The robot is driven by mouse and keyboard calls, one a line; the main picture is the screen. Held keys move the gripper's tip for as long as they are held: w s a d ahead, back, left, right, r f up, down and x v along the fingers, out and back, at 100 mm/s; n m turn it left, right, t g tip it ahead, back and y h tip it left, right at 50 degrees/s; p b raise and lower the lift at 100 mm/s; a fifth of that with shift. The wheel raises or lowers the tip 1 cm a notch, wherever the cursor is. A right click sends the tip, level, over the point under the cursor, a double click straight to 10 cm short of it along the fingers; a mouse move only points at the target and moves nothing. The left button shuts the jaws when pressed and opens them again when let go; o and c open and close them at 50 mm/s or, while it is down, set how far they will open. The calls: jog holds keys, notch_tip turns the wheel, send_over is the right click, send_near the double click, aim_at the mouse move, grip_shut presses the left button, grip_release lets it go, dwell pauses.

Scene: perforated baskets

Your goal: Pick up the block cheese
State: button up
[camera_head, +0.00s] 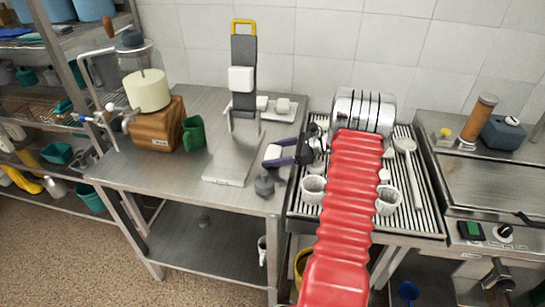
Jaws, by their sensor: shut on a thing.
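My gripper (284,152) reaches left from the end of my red-sleeved arm, above the right part of the steel table. Its two dark purple fingers are shut on a small white block, which looks like the block cheese (271,153). The block sits between the fingertips, partly covered by them. It appears to be above the table top, but its exact height is hard to tell.
A grey stand with a yellow handle (243,60) stands left of my gripper. A grey knobbed weight (264,186) is below it.

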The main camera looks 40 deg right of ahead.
aim_at(274, 151)
notch_tip(274, 151, up, 10)
jog(key=shift+f, duration=0.1)
dwell(0.4)
dwell(0.5)
